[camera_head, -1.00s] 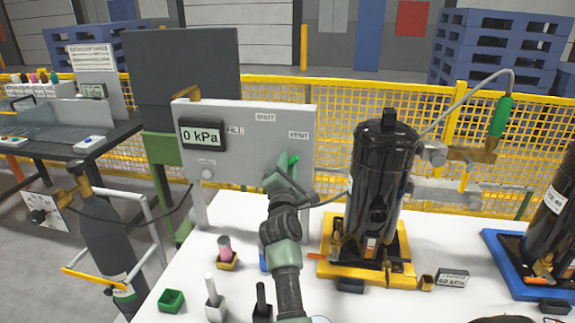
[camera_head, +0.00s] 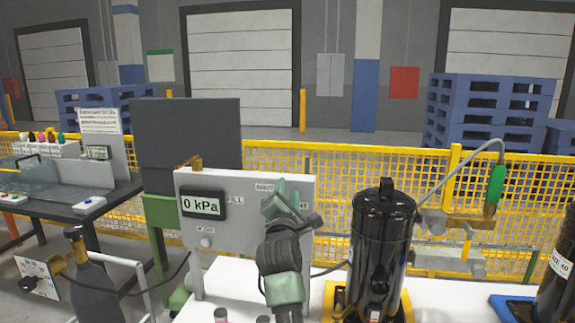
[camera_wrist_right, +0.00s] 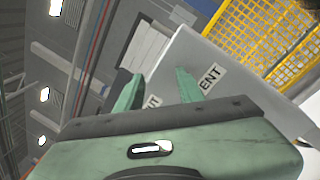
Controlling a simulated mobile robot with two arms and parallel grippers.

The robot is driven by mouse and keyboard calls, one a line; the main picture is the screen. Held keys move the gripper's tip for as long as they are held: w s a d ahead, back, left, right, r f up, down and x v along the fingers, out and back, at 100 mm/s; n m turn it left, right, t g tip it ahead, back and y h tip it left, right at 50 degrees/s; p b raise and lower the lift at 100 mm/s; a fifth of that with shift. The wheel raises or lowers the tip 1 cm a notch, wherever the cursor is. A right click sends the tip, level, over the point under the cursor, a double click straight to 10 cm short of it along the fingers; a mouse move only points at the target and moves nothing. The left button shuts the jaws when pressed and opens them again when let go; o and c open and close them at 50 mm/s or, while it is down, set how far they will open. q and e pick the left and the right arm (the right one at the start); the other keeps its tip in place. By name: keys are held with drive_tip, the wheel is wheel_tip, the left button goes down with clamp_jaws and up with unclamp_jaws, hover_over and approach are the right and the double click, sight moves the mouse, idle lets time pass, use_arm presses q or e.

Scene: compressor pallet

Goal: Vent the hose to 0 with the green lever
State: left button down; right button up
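My right gripper (camera_head: 281,197) is raised in front of the panel's upper right, covering parts of the SHUT and VENT labels. The green lever cannot be made out behind it. In the right wrist view, the two green fingers (camera_wrist_right: 158,82) are apart with nothing visible between them; the VENT label (camera_wrist_right: 211,76) shows beside one finger. A dark hose (camera_head: 328,271) runs between panel and compressor. My left gripper is not in view.
A black compressor (camera_head: 381,235) on a yellow base (camera_head: 340,297) stands close right of my right arm. A green-handled fitting (camera_head: 495,185) hangs from a thin hose at right. A gas cylinder (camera_head: 92,290) stands at left. A yellow mesh fence (camera_head: 330,185) runs behind.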

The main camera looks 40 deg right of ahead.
wheel_tip(320, 180, up, 8)
drive_tip(key=shift+f, duration=0.15)
